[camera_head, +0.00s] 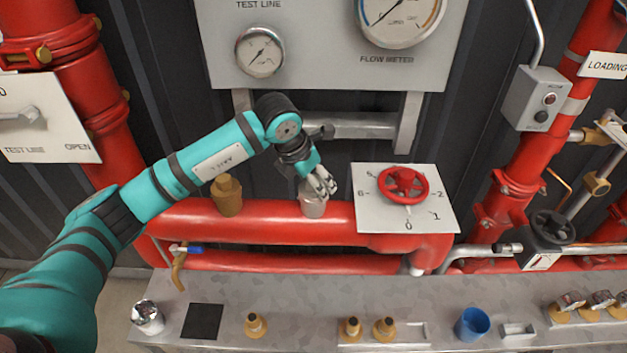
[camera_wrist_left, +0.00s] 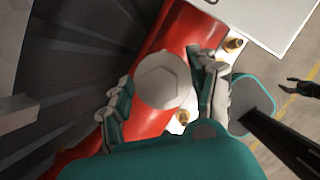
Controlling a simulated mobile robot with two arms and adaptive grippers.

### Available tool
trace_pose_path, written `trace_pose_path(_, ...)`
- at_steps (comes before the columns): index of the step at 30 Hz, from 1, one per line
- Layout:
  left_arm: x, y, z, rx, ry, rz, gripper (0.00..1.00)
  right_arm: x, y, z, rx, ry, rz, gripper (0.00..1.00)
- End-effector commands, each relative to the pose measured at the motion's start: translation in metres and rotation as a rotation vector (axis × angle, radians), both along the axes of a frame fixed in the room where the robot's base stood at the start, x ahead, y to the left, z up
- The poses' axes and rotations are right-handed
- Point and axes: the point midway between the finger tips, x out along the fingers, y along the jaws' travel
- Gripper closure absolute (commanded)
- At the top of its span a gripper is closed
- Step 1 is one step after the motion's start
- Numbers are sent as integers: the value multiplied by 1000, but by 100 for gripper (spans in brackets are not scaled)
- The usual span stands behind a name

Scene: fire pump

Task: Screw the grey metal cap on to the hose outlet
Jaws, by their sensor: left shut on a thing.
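The grey metal cap (camera_head: 313,207) is at the top of the red horizontal pipe, right of a brass fitting (camera_head: 228,196). In the left wrist view the cap (camera_wrist_left: 163,80) shows its faceted top from above, with fingers on both sides. My left gripper (camera_head: 320,184) reaches down from above and is shut on the cap. The cap hides the hose outlet under it, so I cannot tell how the threads sit. A small dark gripper, apparently my right one (camera_wrist_left: 300,88), shows at the right edge of the left wrist view, too small to read its fingers.
A red handwheel (camera_head: 403,186) on a numbered plate stands close right of the cap. Gauge panels hang above. The front bench (camera_head: 300,290) carries a silver cup-like part (camera_head: 147,317), several brass fittings and a blue cup (camera_head: 472,324).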

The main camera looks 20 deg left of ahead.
Motion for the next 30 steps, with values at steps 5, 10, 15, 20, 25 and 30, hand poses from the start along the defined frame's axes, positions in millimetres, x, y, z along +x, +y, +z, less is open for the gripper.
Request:
trace_pose_path(5,1,0,0,0,-2,-10,79,0,0,-2,0,0,0,60)
trace_pose_path(10,2,2,-3,-1,-4,-201,78,0,0,-19,0,0,0,60)
trace_pose_path(15,1,2,-2,1,-1,-448,95,0,0,-31,0,0,0,60)
trace_pose_path(20,0,3,-1,4,4,-545,96,0,0,-32,0,0,0,60)
trace_pose_path(25,0,4,-1,7,5,-548,96,0,0,-31,0,0,0,60)
trace_pose_path(30,0,5,-3,9,6,-599,96,0,0,-36,0,0,1,60)
